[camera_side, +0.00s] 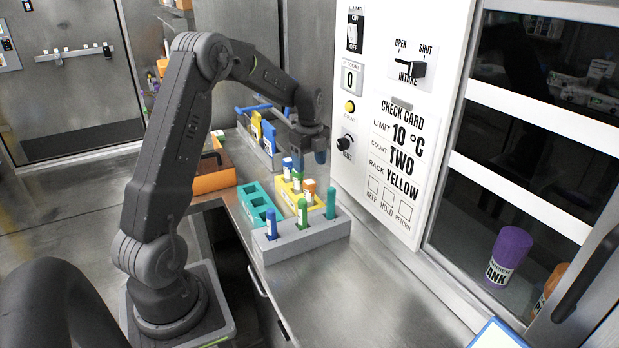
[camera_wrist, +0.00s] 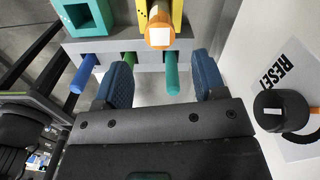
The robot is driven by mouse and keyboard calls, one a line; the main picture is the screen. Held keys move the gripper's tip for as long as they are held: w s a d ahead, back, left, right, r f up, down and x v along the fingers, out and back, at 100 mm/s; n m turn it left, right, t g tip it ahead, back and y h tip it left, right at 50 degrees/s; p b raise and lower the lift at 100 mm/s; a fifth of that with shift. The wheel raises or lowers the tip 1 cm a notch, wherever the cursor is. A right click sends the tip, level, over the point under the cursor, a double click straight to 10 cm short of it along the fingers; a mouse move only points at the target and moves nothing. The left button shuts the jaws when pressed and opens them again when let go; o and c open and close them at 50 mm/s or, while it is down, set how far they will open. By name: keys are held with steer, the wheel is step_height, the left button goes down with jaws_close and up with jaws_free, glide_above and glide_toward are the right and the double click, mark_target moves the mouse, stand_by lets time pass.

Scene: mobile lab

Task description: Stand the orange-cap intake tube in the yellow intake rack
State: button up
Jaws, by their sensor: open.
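The orange-cap intake tube (camera_side: 309,186) stands upright at the yellow intake rack (camera_side: 287,198), seemingly in one of its holes; its lower end is hidden. Blue-capped tubes (camera_side: 287,166) stand at the same rack. In the wrist view the orange cap (camera_wrist: 159,30) with its pale square top shows against the yellow rack (camera_wrist: 177,13), beyond the fingertips. My gripper (camera_side: 307,156) is above and behind the yellow rack in the side view. In the wrist view its blue fingers (camera_wrist: 163,70) are apart, with nothing held between them.
A grey rack (camera_side: 310,238) in front holds a blue tube (camera_side: 271,224), a green tube (camera_side: 302,213) and a teal tube (camera_side: 331,203). A teal rack (camera_side: 250,193) with open holes is at left. An orange bin (camera_side: 214,180) stands behind. The control panel (camera_side: 400,120) rises close at right.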

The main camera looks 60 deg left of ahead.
steer(key=s+d+r+n+t, duration=0.1)
steer(key=s+d+r+n, duration=0.2)
steer(key=d+r, duration=0.45)
steer(key=s+d+r+n+t, duration=0.1)
steer(key=s+d+r+n, duration=0.25)
steer(key=d+r, duration=0.4)
steer(key=s+d+f+n+t, duration=0.2)
steer(key=s+d+n+t, duration=0.1)
steer(key=s+d+n, duration=0.6)
steer(key=s+d, duration=0.4)
steer(key=s, duration=0.1)
steer(key=shift+d+n+t, duration=0.3)
steer(key=shift+n, duration=0.05)
